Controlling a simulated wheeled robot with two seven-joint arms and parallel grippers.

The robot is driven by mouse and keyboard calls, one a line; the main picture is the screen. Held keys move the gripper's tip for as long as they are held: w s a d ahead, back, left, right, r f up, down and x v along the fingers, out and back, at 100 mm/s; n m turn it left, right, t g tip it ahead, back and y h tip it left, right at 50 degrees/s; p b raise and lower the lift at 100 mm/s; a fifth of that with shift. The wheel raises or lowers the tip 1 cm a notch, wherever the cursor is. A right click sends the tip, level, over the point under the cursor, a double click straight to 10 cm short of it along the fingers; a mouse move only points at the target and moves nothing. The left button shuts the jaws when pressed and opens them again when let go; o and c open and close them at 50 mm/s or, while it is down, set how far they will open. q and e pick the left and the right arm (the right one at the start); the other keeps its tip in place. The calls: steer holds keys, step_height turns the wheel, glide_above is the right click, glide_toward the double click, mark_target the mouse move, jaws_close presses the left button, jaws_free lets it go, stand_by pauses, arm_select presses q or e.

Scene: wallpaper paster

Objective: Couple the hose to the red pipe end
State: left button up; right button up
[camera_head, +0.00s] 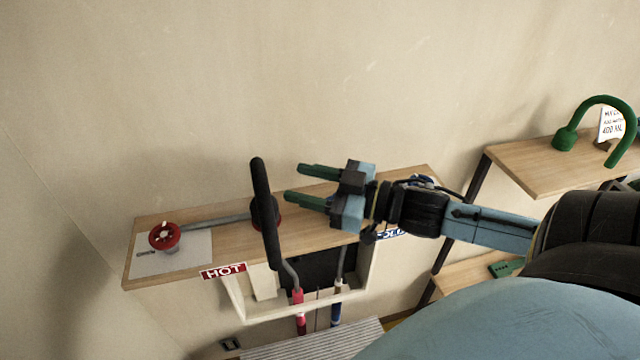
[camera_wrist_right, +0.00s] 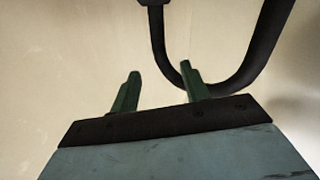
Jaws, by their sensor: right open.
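A black bent hose (camera_head: 262,200) stands up in front of the wooden shelf; in the right wrist view it shows as a black U-shaped tube (camera_wrist_right: 228,88) beyond the fingers. A dark round part with a red rim (camera_head: 276,217) is partly hidden behind it. A red-collared pipe (camera_head: 298,297) is below the shelf, by the wall opening. Whether the hose joins any pipe is unclear. My right gripper (camera_head: 294,182) is open and empty, its green fingers pointing left at the hose, a little to its right. My left gripper is not in view.
The shelf (camera_head: 190,260) bears a red round fitting (camera_head: 163,236) on a white sheet, with a grey pipe running right. A HOT sign (camera_head: 223,270) is on its front edge. A blue-collared pipe (camera_head: 336,312) is below. A green curved tube (camera_head: 597,105) stands on the right shelf.

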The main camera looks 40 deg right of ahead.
steer(key=shift+v, duration=1.1)
